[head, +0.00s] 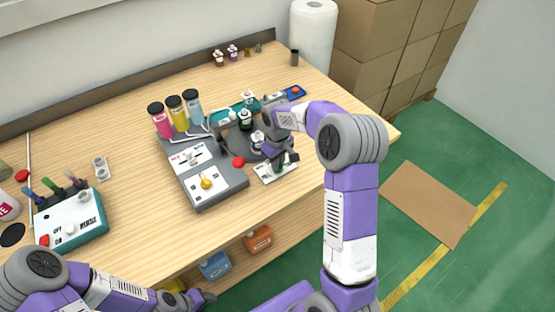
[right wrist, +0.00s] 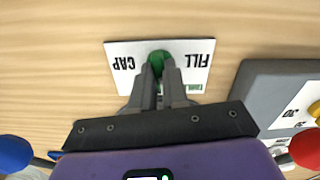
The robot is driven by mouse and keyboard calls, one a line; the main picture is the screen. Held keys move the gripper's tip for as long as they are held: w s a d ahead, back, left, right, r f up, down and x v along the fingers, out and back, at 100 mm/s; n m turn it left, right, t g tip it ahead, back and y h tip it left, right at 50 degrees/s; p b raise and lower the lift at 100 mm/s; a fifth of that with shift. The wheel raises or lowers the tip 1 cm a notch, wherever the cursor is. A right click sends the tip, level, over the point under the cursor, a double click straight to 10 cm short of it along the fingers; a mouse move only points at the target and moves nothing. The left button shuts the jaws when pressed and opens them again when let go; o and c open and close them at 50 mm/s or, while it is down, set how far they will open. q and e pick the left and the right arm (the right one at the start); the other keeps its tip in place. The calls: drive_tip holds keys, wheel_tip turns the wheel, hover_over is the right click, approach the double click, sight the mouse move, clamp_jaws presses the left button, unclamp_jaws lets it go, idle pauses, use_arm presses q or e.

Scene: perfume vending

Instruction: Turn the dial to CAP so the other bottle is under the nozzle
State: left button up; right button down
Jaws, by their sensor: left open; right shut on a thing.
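The dial is a green knob (right wrist: 158,60) on a white plate (right wrist: 192,48) marked FILL and CAP, seen upside down in the right wrist view. My right gripper (right wrist: 157,75) is shut on the green knob. In the head view the plate (head: 268,174) lies beside the grey filling machine (head: 226,187), with my right gripper (head: 284,160) over it. A bottle (head: 257,139) and a dark bottle (head: 245,121) stand near the machine's turntable; the nozzle is too small to make out. My left gripper (head: 195,298) is at the bottom edge, open and empty, below the table front.
Pink, yellow and blue cylinders (head: 176,112) stand behind the machine. A teal rinse box (head: 75,222) is at the left.

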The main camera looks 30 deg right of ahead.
drive_tip(key=m+p, duration=0.1)
drive_tip(key=m, duration=0.4)
drive_tip(key=shift+m+p, duration=0.3)
drive_tip(key=m+p, duration=0.1)
drive_tip(key=m, duration=0.3)
drive_tip(key=shift+m, duration=0.3)
drive_tip(key=m+p, duration=0.2)
drive_tip(key=m, duration=0.2)
drive_tip(key=shift+r, duration=0.1)
drive_tip(key=m+p, duration=0.2)
drive_tip(key=m, duration=0.3)
drive_tip(key=shift+p, duration=0.3)
drive_tip(key=shift+m, duration=0.4)
drive_tip(key=c, duration=1.1)
unclamp_jaws()
drive_tip(key=shift+c, duration=0.2)
